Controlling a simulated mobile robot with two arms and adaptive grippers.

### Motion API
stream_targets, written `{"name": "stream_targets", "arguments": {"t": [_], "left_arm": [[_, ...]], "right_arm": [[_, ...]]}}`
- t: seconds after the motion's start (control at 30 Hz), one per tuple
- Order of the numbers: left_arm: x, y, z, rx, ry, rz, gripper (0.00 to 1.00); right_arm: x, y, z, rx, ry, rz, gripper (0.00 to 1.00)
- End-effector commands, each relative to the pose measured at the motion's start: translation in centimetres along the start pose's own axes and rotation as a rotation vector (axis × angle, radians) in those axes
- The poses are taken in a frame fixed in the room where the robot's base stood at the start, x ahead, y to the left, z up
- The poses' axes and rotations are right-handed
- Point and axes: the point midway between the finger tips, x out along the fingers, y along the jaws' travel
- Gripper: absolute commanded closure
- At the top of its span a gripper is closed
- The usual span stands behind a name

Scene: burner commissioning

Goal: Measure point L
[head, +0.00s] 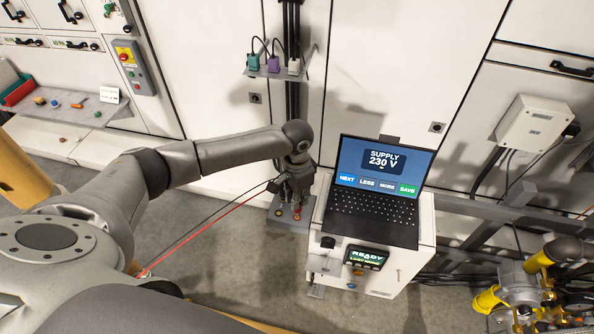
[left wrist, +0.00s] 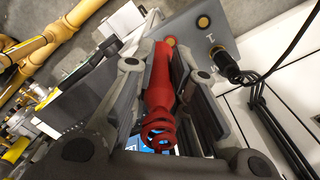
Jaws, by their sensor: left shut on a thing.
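My left gripper (head: 296,188) is shut on a red probe, above a small grey terminal plate (head: 283,212) beside the laptop stand. In the left wrist view the red probe (left wrist: 162,88) lies between the fingers (left wrist: 168,62), its tip end toward a brass contact (left wrist: 171,41) on the plate. I cannot tell whether the tip touches it. One more brass contact (left wrist: 203,22) is bare. My right gripper is not in view.
A laptop (head: 378,185) reading "SUPPLY 230 V" sits on a white cabinet (head: 405,262). A meter display (head: 366,257) on its front reads "READY". A shelf (head: 280,74) with several plugs is behind. Red and black leads cross the floor gap at left. Yellow pipes are at right.

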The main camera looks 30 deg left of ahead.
Motion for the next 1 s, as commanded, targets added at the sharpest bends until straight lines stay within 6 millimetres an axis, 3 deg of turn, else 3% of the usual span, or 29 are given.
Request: {"name": "stream_targets", "arguments": {"t": [0.03, 0.23, 0.63, 0.87, 1.0], "left_arm": [[-1.4, -0.5, -0.3, 0.012, 0.002, -0.001, 1.00], [-2.3, -1.7, -1.0, 0.049, 0.009, -0.004, 1.00], [-2.3, -1.8, -1.1, 0.052, 0.010, -0.005, 1.00], [-2.6, -1.7, -1.1, 0.054, 0.009, -0.008, 1.00], [-0.8, -1.8, -1.0, 0.054, 0.007, -0.009, 1.00]], "right_arm": [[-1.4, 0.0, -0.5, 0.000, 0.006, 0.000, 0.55], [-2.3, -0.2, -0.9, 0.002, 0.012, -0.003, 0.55], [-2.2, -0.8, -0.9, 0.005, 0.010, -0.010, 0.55], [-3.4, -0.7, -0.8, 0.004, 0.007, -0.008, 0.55], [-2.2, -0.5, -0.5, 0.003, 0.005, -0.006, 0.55]]}}
